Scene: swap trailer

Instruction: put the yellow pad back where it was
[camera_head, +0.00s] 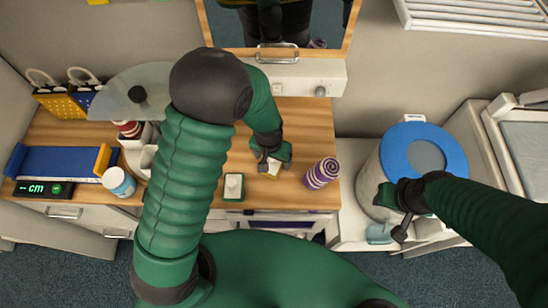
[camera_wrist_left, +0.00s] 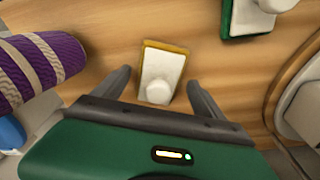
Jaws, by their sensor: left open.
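The yellow pad (camera_wrist_left: 162,72) has a white top with a round white knob and a thin yellow base. It lies on the wooden worktop, in front of and between the spread fingers of my left gripper (camera_wrist_left: 158,80) in the wrist view. In the head view my left gripper (camera_head: 270,166) is over the yellow pad and partly hides it. The fingers are open; I cannot tell their height above the worktop. A similar green pad (camera_head: 234,187) lies to the left. My right gripper (camera_head: 396,212) is beside the blue-lidded bin; its fingers are unclear.
A purple striped roll (camera_head: 321,173) stands close to the right of my left gripper. The bin with a blue lid (camera_head: 396,155) stands at the right.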

